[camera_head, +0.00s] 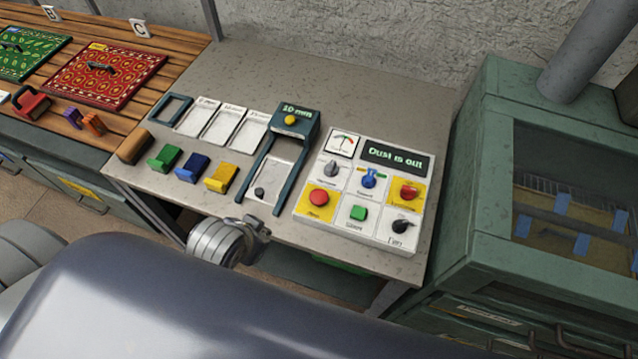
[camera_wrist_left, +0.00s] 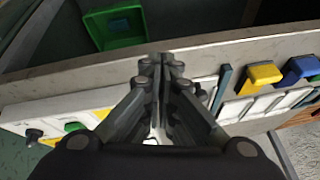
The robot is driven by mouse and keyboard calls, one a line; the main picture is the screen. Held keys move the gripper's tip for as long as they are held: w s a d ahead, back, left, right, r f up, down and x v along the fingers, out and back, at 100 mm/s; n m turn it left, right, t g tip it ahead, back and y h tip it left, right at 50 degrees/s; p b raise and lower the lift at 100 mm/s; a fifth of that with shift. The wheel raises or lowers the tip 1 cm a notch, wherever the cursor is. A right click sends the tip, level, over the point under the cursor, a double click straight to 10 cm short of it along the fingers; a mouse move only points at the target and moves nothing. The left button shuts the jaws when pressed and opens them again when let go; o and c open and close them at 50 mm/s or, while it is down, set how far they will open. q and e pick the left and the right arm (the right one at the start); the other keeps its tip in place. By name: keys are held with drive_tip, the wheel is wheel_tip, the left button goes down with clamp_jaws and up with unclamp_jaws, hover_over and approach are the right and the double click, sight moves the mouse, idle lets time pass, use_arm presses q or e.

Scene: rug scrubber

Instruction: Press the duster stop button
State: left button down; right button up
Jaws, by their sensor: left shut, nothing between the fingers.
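The control panel (camera_head: 337,229) lies on the grey table's front right part. Its display (camera_head: 396,159) reads "Dust is out". A round red button (camera_head: 319,197) sits on a yellow square at the panel's front left; its label is too small to read surely. A second red control (camera_head: 408,192) is on yellow at the right. My left gripper (camera_head: 262,228) is shut and empty at the table's front edge, left of the panel and apart from the red button.
A dark frame (camera_head: 307,137) marked "10 mm" stands just left of the panel. Green (camera_head: 165,158), blue (camera_head: 192,168) and yellow (camera_head: 221,177) blocks lie further left. A green cabinet (camera_head: 487,195) stands right of the table. A green bin (camera_wrist_left: 115,27) is below the table edge.

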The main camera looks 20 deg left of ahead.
use_arm(q)
drive_tip(key=w+a+r+m+t+y, duration=0.2)
drive_tip(key=w+r+m+t, duration=0.8)
drive_tip(key=w+r, duration=0.9)
drive_tip(key=s+d+r+m+t+h, duration=0.25)
drive_tip(key=d+r+m+h, duration=1.25)
drive_tip(key=m, duration=0.9)
drive_tip(key=s+d+f+m+g+h, duration=0.3)
drive_tip(key=d+f+m+g, duration=0.2)
drive_tip(key=f+m+g, duration=0.45)
drive_tip(key=a+f+m+g+y, duration=0.2)
drive_tip(key=a+f+m+y, duration=0.5)
drive_tip(key=f, duration=0.5)
drive_tip(key=a+m, duration=0.2)
drive_tip(key=m, duration=0.1)
drive_tip(key=shift+w+f+g+y, duration=0.15)
drive_tip(key=shift+f+g+y, duration=0.25)
use_arm(e)
drive_tip(key=shift+w+d+r, duration=0.1)
drive_tip(key=shift+d+r, duration=0.15)
drive_tip(key=shift+r, duration=0.1)
